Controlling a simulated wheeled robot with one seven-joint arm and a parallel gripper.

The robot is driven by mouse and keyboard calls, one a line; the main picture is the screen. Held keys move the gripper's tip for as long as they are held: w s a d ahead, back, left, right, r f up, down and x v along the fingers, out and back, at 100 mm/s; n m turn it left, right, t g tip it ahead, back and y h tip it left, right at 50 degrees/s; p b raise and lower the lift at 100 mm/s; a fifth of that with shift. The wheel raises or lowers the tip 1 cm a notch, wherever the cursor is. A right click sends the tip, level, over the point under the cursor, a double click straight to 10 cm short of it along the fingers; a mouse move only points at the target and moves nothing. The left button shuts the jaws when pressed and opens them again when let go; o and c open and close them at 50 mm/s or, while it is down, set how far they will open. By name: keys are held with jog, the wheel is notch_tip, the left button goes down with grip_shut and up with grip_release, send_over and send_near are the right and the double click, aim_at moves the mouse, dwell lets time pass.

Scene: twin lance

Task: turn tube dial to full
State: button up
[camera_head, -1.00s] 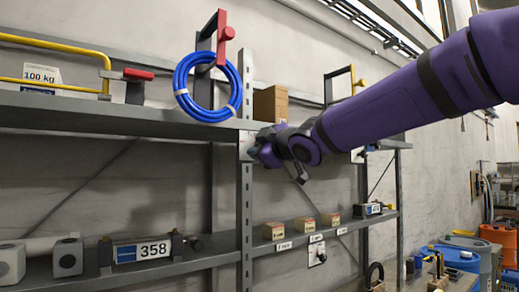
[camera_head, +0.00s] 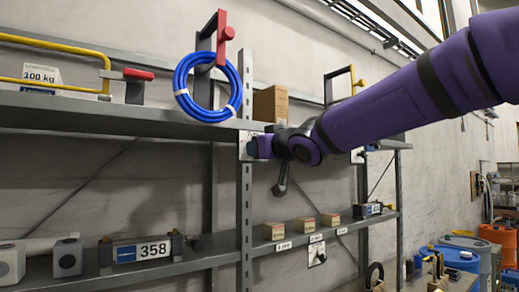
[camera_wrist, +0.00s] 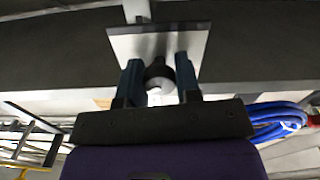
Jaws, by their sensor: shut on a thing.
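The tube dial (camera_wrist: 160,74) is a dark round knob with a light end, standing on a pale square plate (camera_wrist: 118,38). In the wrist view my gripper (camera_wrist: 159,82) has its two blue fingers on either side of the knob, shut on it. In the head view my gripper (camera_head: 256,147) is up against the plate (camera_head: 243,138) on the shelf's upright post. There it covers the dial, so the dial's marks and pointer cannot be read.
A blue hose coil (camera_head: 207,87) hangs from a red-ended bracket just left of my gripper. A cardboard box (camera_head: 270,104) stands on the upper shelf behind the wrist. The lower shelf holds several small boxes and a unit labelled 358 (camera_head: 146,251).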

jog(key=shift+f+m, duration=0.1)
jog(key=shift+m, duration=0.3)
jog(key=o, duration=0.9)
jog(key=shift+o, duration=0.2)
jog(key=v, duration=1.1)
jog(key=shift+w+d, duration=0.1)
jog(key=shift+w, duration=0.05)
